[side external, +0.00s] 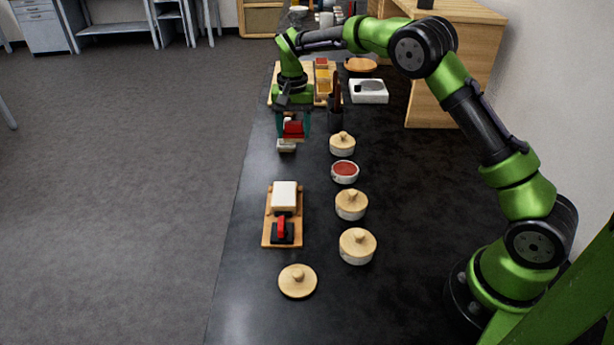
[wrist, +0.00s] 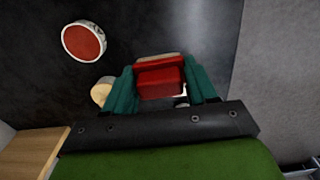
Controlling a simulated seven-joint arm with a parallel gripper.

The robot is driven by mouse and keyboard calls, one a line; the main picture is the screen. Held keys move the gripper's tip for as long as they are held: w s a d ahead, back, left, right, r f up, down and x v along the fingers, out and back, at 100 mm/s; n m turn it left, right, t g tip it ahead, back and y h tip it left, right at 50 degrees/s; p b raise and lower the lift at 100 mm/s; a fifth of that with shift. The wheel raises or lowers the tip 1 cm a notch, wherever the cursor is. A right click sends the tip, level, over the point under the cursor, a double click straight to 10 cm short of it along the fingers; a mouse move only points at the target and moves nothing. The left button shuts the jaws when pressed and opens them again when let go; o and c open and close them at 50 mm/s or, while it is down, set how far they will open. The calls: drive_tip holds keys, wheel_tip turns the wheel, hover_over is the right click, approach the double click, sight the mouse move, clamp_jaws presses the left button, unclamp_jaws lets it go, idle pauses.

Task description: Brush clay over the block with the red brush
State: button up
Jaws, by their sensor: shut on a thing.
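My gripper (side external: 293,124) is shut on the red brush (side external: 293,131), above the far part of the dark table. In the wrist view the red brush (wrist: 160,78) sits between the teal fingers (wrist: 162,90), with a pale edge at its far side. A pale piece (side external: 287,145) shows just below the brush; I cannot tell if it is its bristles. The white block (side external: 284,194) lies on a wooden board (side external: 269,228), nearer the camera and apart from my gripper. An open pot of red clay (side external: 345,169) stands to the right; it also shows in the wrist view (wrist: 84,42).
A red and black tool (side external: 282,231) lies on the board by the block. Lidded pots (side external: 351,204) line the right side. A loose wooden lid (side external: 297,281) lies in front. Behind my gripper are a wooden tray (side external: 272,97), a dark holder (side external: 336,115) and a white device (side external: 369,92).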

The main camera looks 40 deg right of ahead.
drive_tip(key=shift+d+r, duration=0.2)
drive_tip(key=shift+r, duration=0.05)
drive_tip(key=s+d+r, duration=0.2)
drive_tip(key=s+d, duration=0.2)
hover_over(345, 169)
wheel_tip(345, 169, down, 3)
drive_tip(key=shift+f, duration=3)
drive_tip(key=shift+f, duration=0.6)
wheel_tip(345, 169, up, 7)
drive_tip(key=shift+r, duration=0.1)
idle(0.5)
